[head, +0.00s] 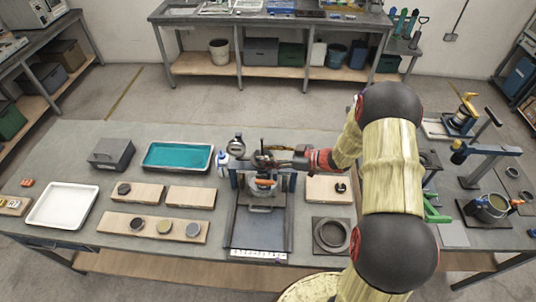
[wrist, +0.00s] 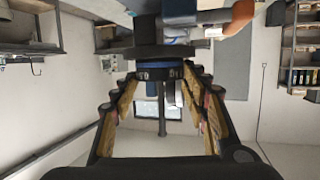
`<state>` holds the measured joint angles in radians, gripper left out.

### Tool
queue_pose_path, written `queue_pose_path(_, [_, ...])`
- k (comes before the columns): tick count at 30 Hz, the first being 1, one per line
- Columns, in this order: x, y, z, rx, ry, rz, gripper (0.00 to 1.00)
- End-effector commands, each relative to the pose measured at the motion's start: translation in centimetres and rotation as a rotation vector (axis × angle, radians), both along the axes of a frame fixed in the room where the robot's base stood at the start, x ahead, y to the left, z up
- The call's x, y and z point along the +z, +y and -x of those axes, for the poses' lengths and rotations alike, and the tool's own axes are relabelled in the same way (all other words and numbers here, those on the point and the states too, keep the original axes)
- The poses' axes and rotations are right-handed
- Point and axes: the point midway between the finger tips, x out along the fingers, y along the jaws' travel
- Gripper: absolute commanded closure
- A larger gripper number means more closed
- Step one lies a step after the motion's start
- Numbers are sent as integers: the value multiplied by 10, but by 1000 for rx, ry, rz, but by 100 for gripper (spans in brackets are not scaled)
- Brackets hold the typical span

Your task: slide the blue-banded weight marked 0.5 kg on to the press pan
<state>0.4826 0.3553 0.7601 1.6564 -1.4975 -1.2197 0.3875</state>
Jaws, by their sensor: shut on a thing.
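My gripper (head: 284,158) reaches left from my arm to the top of the press frame (head: 235,218) in the head view. In the wrist view its fingers (wrist: 160,84) are shut on a dark weight with a blue band (wrist: 158,66). Pale marks show on the weight's side, too small to read surely. A wide dark disc (wrist: 158,51) lies against the weight in that view; I cannot tell whether it is the press pan. In the head view the weight and pan are not clearly told apart among the dark parts at the gripper's tip.
Wooden blocks (head: 120,225) with dark and grey discs stand left of the press. A teal-lined tray (head: 178,156), a white tray (head: 62,205) and a grey box (head: 112,153) lie further left. A square plate with a ring (head: 332,236) is at the right front.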

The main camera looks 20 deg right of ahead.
Motion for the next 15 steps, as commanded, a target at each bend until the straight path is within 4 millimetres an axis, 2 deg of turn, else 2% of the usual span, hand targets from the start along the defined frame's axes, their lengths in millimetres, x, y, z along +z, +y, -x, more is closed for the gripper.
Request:
queue_pose_path(1, [1,0,-1,1,-3,0,88])
queue_pose_path(2, [1,0,-1,1,-3,0,54])
queue_pose_path(12, [0,0,0,0,-1,1,34])
queue_pose_path(15, [0,0,0,0,-1,1,34])
